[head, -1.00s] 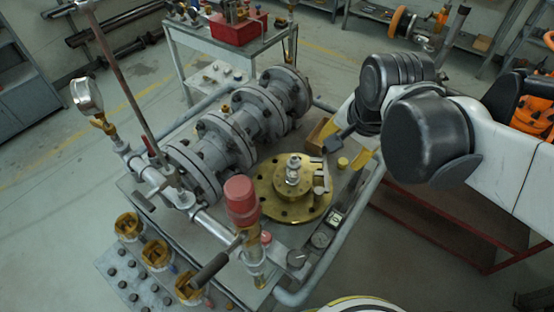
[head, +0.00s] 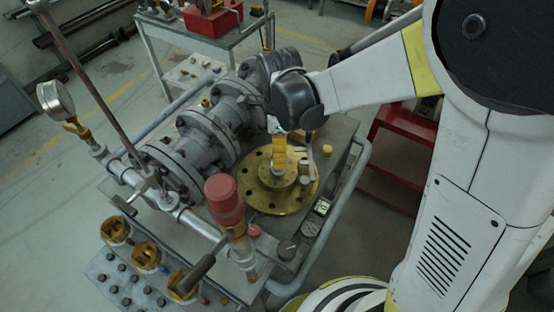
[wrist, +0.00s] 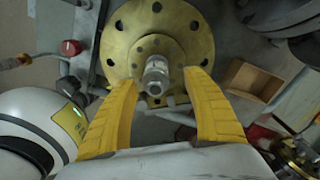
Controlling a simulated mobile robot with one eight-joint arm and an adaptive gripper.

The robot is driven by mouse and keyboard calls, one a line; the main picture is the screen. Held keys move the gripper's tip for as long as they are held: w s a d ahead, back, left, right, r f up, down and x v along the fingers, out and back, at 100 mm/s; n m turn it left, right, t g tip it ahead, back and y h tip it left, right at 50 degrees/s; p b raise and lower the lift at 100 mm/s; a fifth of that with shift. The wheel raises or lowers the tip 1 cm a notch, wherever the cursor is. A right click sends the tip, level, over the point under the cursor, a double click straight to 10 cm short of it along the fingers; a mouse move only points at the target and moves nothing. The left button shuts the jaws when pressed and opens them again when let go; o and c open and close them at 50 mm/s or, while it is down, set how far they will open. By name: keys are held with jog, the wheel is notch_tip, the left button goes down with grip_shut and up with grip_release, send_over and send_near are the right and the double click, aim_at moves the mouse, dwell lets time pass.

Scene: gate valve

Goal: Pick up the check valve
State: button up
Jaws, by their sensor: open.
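A silver metal fitting, which looks like the check valve (wrist: 155,76), stands on the brass flange (wrist: 115,48). In the wrist view it lies between the two yellow fingers of my gripper (wrist: 158,82), with a gap on both sides. My gripper is open and empty, with its fingertips pointing at the flange. In the head view my gripper (head: 279,152) hangs right above the brass flange (head: 252,194). There the fingers and wrist hide most of the fitting, so its height against the fingertips cannot be told.
Grey flanged pipework (head: 215,135) stands close on the left of the flange. A red-capped valve (head: 225,200) rises in front. An open wooden box (wrist: 254,82) sits beside the right finger.

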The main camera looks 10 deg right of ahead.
jog(key=f+b, duration=0.1)
jog(key=f, duration=0.2)
jog(key=f+b, duration=0.1)
jog(key=f, duration=0.1)
jog(key=shift+s+f+b, duration=0.15)
jog(key=shift+s+b, duration=0.1)
jog(key=shift+b, duration=0.05)
jog(key=shift+c, duration=0.5)
grip_shut()
